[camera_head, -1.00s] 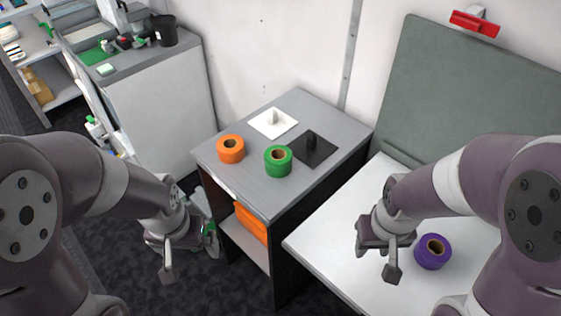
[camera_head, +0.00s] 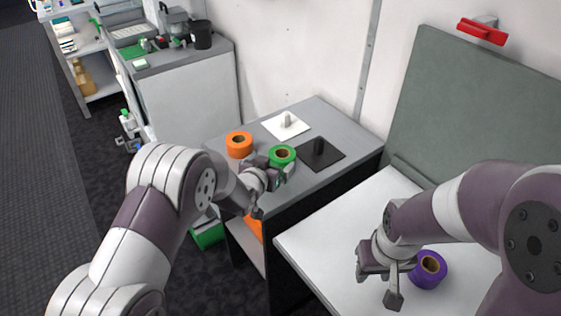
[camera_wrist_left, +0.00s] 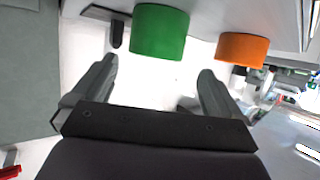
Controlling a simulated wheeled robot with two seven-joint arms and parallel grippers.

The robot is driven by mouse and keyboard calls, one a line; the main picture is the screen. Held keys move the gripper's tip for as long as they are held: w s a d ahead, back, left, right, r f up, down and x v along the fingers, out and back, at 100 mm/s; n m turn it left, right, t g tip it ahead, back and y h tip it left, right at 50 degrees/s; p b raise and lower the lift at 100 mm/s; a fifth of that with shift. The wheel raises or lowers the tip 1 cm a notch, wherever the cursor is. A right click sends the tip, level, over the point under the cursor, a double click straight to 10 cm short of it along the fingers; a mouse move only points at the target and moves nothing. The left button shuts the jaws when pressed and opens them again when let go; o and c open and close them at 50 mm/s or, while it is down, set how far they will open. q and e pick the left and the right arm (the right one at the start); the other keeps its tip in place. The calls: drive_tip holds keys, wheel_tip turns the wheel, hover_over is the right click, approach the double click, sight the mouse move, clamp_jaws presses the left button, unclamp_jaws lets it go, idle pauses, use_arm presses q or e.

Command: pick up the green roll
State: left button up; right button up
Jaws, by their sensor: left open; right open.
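The green roll (camera_head: 283,153) sits on the grey cabinet top, its lower left side partly covered by my left gripper in the head view. My left gripper (camera_head: 272,172) is open and empty, at the near left side of the roll. In the left wrist view, the green roll (camera_wrist_left: 160,30) lies beyond the open fingertips (camera_wrist_left: 158,75), between their lines, with a gap to them. My right gripper (camera_head: 377,280) is open and empty over the white table, left of the purple roll (camera_head: 429,268).
An orange roll (camera_head: 239,144) stands left of the green roll, close to my left gripper. A white plate with a peg (camera_head: 286,125) and a black plate with a peg (camera_head: 319,153) lie behind and right. The cabinet top (camera_head: 322,112) has bare room at the back.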

sight(285, 151)
use_arm(q)
drive_tip(key=shift+w+d+f, duration=0.3)
drive_tip(key=shift+w+d, duration=0.45)
drive_tip(key=shift+w, duration=0.2)
drive_tip(key=p+x, duration=0.1)
drive_tip(key=x, duration=0.4)
drive_tip(key=shift+w, duration=0.15)
drive_tip(key=shift+a+r, duration=0.1)
drive_tip(key=c, duration=0.9)
drive_tip(key=shift+r, duration=0.1)
